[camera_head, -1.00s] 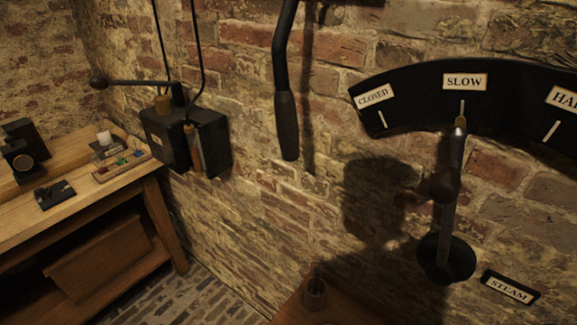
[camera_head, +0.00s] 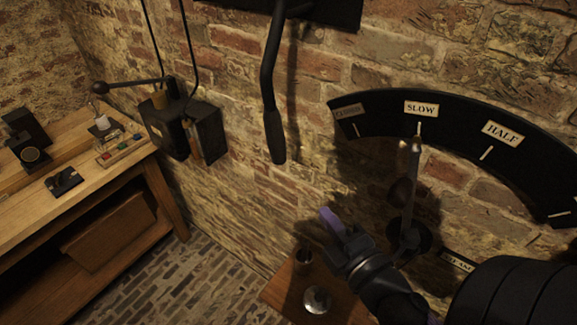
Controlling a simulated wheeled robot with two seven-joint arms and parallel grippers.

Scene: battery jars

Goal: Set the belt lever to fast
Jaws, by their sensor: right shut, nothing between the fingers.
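A long black lever (camera_head: 269,85) hangs down the brick wall at upper middle, from a dark plate (camera_head: 335,12) cut by the top edge. No belt or fast label is readable, so I cannot confirm that this is the belt lever. Its thick grip (camera_head: 275,138) points down. My right gripper (camera_head: 332,220), with a purple fingertip, is shut and empty, below and to the right of that grip and apart from it. My left gripper is not in view.
A black arc dial (camera_head: 460,120) has a lever (camera_head: 409,185) pointing at SLOW, just beyond my right arm. A switch box (camera_head: 205,130) hangs on the wall at left. A wooden bench (camera_head: 110,185) stands left; a small table (camera_head: 285,288) holds a cup below my gripper.

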